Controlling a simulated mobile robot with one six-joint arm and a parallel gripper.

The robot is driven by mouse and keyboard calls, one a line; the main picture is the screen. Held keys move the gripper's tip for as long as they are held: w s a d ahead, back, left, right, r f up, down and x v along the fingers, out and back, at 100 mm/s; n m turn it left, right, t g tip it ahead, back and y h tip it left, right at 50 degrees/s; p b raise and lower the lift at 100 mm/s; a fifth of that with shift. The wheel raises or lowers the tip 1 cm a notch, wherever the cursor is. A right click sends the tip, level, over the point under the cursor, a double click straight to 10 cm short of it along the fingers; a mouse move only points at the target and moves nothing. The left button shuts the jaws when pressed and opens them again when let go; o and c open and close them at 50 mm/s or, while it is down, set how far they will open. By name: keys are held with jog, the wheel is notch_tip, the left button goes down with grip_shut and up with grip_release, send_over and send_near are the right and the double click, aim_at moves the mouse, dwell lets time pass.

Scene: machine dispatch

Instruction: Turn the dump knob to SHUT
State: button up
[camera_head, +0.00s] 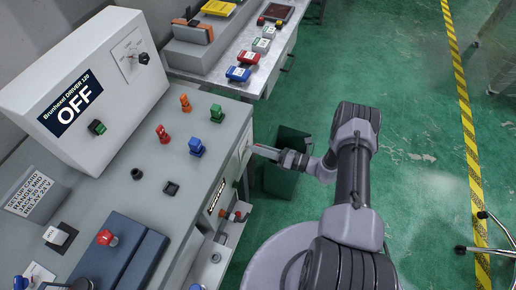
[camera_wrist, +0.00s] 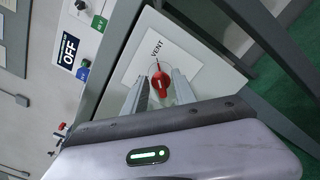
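A red knob (camera_wrist: 160,84) sits on a white plate (camera_wrist: 190,45) marked VENT in the wrist view. Its narrow end points up toward the word VENT. My gripper (camera_wrist: 160,90) is open, with one finger on each side of the knob and small visible gaps between. In the head view my gripper (camera_head: 262,151) is at the right side face of the grey machine (camera_head: 205,170); the red knob is not visible there. A SHUT mark is not readable in either view.
The machine's display (camera_head: 72,102) reads OFF. Several coloured plugs stand on its top. A dark green bin (camera_head: 285,180) stands on the floor beside my gripper. An orange-red fitting (camera_head: 236,215) is lower on the machine's side. Green floor to the right is open.

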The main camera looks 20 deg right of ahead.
jog(key=shift+w+a, duration=0.3)
jog(key=shift+a, duration=0.1)
jog(key=shift+c, duration=0.4)
grip_shut()
